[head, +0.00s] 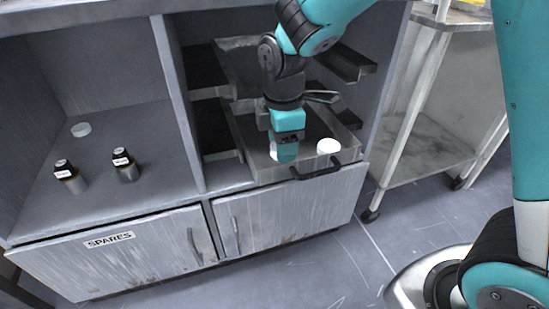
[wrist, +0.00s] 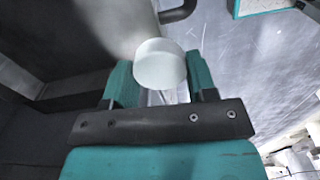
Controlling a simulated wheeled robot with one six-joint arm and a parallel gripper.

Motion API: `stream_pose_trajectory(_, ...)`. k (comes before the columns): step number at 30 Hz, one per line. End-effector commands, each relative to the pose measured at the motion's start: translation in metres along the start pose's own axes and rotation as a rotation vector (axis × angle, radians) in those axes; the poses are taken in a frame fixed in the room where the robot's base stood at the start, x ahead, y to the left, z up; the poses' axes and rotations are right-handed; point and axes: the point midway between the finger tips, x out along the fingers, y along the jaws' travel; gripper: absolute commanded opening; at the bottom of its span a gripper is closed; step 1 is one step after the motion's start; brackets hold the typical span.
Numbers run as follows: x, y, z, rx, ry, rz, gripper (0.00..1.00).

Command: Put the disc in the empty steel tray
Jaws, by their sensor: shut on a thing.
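My gripper (head: 284,154) points down over the front of a pulled-out lower steel tray (head: 262,170). In the wrist view its teal fingers (wrist: 161,78) are shut on a pale round disc (wrist: 160,62). In the head view only a pale edge shows at the fingertips, and I cannot tell whether the held disc touches the tray floor. Another white disc (head: 328,146) lies in this tray, right of my gripper. An upper steel tray (head: 236,44) sits behind my arm; the part of its inside that shows looks bare, the rest is hidden.
The lower tray has a dark front handle (head: 316,172), also in the wrist view (wrist: 180,10). A cabinet divider (head: 180,110) stands to the left. Two dark-capped bottles (head: 125,166) and a pale disc (head: 81,129) stand on the left shelf. A wheeled cart (head: 430,140) is at right.

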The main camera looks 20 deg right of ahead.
Motion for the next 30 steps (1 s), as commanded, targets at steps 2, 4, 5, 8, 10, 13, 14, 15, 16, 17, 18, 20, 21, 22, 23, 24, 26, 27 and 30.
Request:
stream_pose_trajectory(2,0.003,0.021,-0.002,0.001,0.001,0.002,0.26)
stream_pose_trajectory(4,0.003,0.035,-0.003,0.002,0.001,0.001,0.26)
stream_pose_trajectory(5,0.003,0.041,-0.003,0.001,0.0,0.001,0.26)
stream_pose_trajectory(8,0.013,0.047,-0.004,-0.001,-0.001,-0.003,0.26)
stream_pose_trajectory(10,0.019,0.046,-0.004,-0.001,-0.001,-0.002,0.26)
stream_pose_trajectory(13,0.022,0.046,-0.004,-0.001,0.0,-0.001,0.26)
stream_pose_trajectory(14,0.024,0.046,-0.004,-0.001,-0.001,-0.002,0.26)
stream_pose_trajectory(15,0.028,0.046,-0.004,-0.001,-0.001,-0.002,0.26)
stream_pose_trajectory(16,0.031,0.046,-0.004,-0.001,-0.001,-0.003,0.26)
stream_pose_trajectory(17,0.036,0.045,-0.004,-0.001,-0.001,-0.003,0.26)
stream_pose_trajectory(18,0.043,0.045,-0.004,-0.001,-0.001,-0.003,0.26)
stream_pose_trajectory(20,0.055,0.045,-0.004,0.0,-0.001,-0.002,0.26)
stream_pose_trajectory(21,0.063,0.045,-0.004,0.0,-0.001,-0.003,0.26)
stream_pose_trajectory(22,0.069,0.045,-0.004,0.0,-0.001,-0.002,0.26)
stream_pose_trajectory(23,0.072,0.047,-0.004,0.0,0.0,0.0,0.26)
stream_pose_trajectory(24,0.074,0.048,-0.004,0.0,0.0,0.001,0.26)
stream_pose_trajectory(26,0.073,0.049,-0.004,0.0,0.0,0.0,0.26)
stream_pose_trajectory(27,0.072,0.049,-0.004,0.0,0.0,0.0,0.26)
stream_pose_trajectory(30,0.07,0.049,-0.004,0.0,0.0,-0.001,0.26)
